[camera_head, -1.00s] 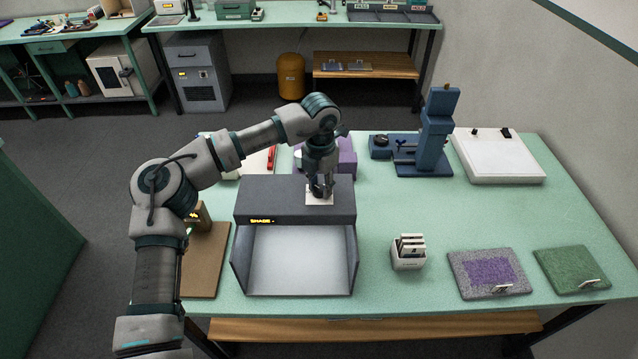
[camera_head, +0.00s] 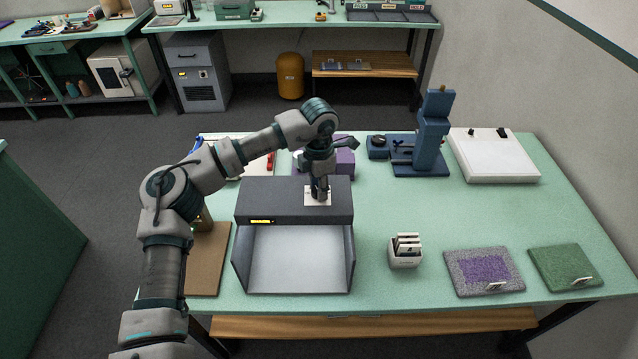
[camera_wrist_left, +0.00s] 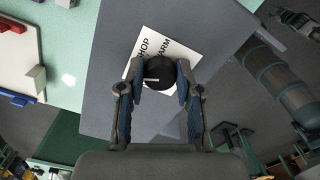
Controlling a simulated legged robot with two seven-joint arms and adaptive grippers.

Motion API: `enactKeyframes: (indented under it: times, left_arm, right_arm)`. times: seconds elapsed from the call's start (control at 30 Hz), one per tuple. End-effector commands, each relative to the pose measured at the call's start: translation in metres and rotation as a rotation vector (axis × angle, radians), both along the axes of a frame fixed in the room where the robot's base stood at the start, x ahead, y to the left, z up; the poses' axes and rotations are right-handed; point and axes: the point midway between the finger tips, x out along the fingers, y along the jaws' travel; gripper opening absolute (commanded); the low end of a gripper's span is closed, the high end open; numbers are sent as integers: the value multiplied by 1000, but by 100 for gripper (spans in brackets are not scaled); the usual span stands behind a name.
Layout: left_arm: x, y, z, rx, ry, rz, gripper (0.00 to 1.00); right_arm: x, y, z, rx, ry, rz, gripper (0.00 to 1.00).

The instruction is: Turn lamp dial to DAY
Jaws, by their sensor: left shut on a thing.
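The lamp booth (camera_head: 258,203) is a dark grey hood with a pale, open interior on the green table. A white label plate (camera_head: 310,199) lies on its top. In the left wrist view a round black dial (camera_wrist_left: 158,72) with a light pointer mark sits on the plate (camera_wrist_left: 141,50), which reads "SHOP" and "WARM" in part; other lettering is hidden. My left gripper (camera_head: 319,196) points down onto the dial. In the left wrist view its fingers (camera_wrist_left: 160,80) close around the dial from both sides. A small yellow display (camera_head: 261,222) glows on the booth front, too blurred to read. My right gripper is not in view.
A purple object (camera_head: 343,160) stands behind the booth and a brown board (camera_head: 207,262) lies left of it. A white card holder (camera_head: 404,256), a purple-grey tufted sample (camera_head: 484,272) and a green one (camera_head: 566,267) are to the right. A blue stand (camera_head: 431,150) is farther back.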

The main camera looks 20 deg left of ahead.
Motion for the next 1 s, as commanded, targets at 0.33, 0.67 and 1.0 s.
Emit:
enactKeyframes:
  times: [0.33, 0.67, 1.0]
  left_arm:
    - [1, 0, 4, -2, -6, -258, 0]
    - [1, 0, 4, -3, -11, -383, 0]
    - [2, 1, 5, -3, -12, -403, 0]
  right_arm:
    - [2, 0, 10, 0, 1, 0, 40]
    - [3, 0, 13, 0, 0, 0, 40]
    - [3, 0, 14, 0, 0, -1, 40]
